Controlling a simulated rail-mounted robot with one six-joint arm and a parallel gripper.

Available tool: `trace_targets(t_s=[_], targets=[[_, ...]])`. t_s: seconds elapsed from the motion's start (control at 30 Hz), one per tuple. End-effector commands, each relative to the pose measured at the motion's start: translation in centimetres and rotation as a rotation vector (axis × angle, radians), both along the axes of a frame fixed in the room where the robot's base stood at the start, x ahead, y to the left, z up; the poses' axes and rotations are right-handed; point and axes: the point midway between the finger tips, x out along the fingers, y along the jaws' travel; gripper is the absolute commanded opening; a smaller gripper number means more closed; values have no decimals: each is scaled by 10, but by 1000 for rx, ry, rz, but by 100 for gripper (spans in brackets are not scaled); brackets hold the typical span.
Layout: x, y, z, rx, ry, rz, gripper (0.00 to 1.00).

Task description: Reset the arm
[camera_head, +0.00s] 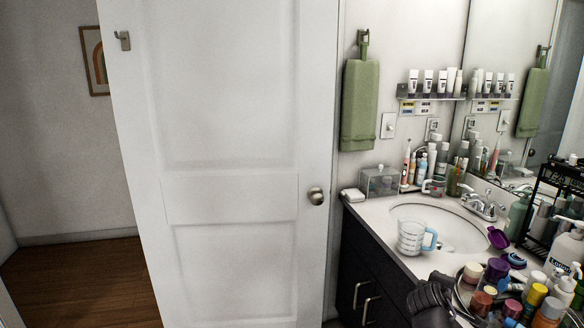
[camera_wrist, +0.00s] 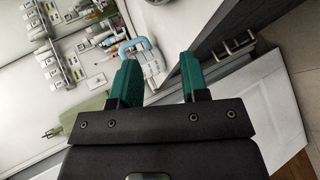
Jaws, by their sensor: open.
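My gripper (camera_wrist: 160,64) shows in the wrist view with its two green fingers spread wide and nothing held between them. A clear measuring cup (camera_head: 409,238) with a light blue handle stands at the front of the sink (camera_head: 462,220) in the head view. In the wrist view the cup (camera_wrist: 154,67) appears beyond the fingers, partly hidden by the left one; the gap between them is hard to judge. A dark part of my arm shows at the lower edge of the head view; my fingertips cannot be made out there.
Jars and bottles crowd a round tray (camera_head: 462,298) at the counter's front right. A black rack (camera_head: 550,200) and a lotion bottle (camera_head: 566,245) stand right of the sink. A white door (camera_head: 230,150) fills the left. The dark cabinet (camera_head: 385,275) has metal handles.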

Motion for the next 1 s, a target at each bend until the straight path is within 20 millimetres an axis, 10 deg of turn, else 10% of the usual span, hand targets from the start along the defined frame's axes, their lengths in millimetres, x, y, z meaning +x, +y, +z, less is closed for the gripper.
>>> trace_targets(t_s=[0.2, 0.37, 0.43, 0.67, 0.73, 1.0], targets=[[-25, 146, -76, 762, 120, -384, 41], [-68, 245, -94, 1065, 360, -656, 41], [-78, 246, -141, 1069, 382, -683, 41], [-99, 244, -214, 1051, 424, -711, 41], [-98, 244, -157, 1050, 426, -712, 41], [-98, 243, -56, 1048, 423, -711, 41]])
